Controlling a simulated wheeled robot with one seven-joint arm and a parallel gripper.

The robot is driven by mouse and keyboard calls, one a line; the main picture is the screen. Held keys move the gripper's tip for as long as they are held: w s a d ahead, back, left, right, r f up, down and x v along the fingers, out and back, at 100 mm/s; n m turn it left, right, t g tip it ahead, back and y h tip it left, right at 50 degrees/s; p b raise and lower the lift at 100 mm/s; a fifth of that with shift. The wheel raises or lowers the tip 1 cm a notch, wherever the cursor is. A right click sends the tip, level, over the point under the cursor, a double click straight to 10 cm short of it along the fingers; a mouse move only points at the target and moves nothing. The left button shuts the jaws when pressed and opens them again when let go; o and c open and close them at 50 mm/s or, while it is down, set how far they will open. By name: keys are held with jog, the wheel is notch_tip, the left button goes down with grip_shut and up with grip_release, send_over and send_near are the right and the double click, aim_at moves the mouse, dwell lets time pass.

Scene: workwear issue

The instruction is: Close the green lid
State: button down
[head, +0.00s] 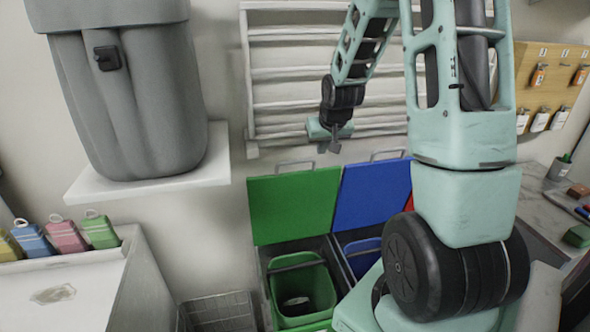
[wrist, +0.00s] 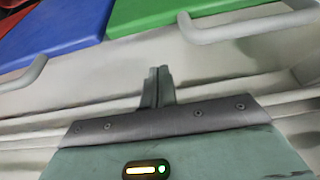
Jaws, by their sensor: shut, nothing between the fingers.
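The green lid (head: 294,205) stands open and upright against the wall, behind a bin with a green inner bucket (head: 304,290). A grey handle (head: 294,166) sits on its top edge. My gripper (head: 329,147) is above the green and blue lids, near the wall rack, and apart from both. In the wrist view my gripper's fingers (wrist: 158,82) are together and empty. There the green lid (wrist: 180,14) is at the top, with its handle (wrist: 245,27) to the right of the fingers.
An open blue lid (head: 372,194) stands right beside the green one, with its own handle (head: 386,153). A slatted rack (head: 290,75) is on the wall behind my gripper. A grey bin (head: 130,95) sits on a shelf at left. A wire basket (head: 218,312) is left of the green bin.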

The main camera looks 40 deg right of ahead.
jog(key=shift+f, duration=0.1)
dwell(0.3)
notch_tip(320, 180, down, 6)
jog(key=b, duration=0.4)
jog(key=shift+s+r, duration=0.1)
jog(key=shift+r, duration=0.15)
dwell(0.4)
jog(key=shift+a, duration=0.1)
jog(key=shift+s+a+f+b, duration=0.2)
jog(key=shift+s+a, duration=0.1)
jog(key=shift+s, duration=0.2)
jog(key=shift+s+a+f+b, duration=0.15)
jog(key=shift+s+a, duration=0.15)
jog(key=shift+s, duration=0.2)
jog(key=shift+s+a+r, duration=0.1)
jog(key=shift+s+a, duration=0.4)
jog(key=shift+s, duration=0.3)
jog(key=shift+s+a+r, duration=0.1)
jog(key=shift+s+a, duration=0.35)
jog(key=shift+s, duration=0.35)
notch_tip(320, 180, up, 10)
jog(key=p, duration=0.9)
send_over(326, 168)
jog(key=s+a, duration=0.2)
jog(key=shift+s+d, duration=0.2)
jog(key=shift+d, duration=0.05)
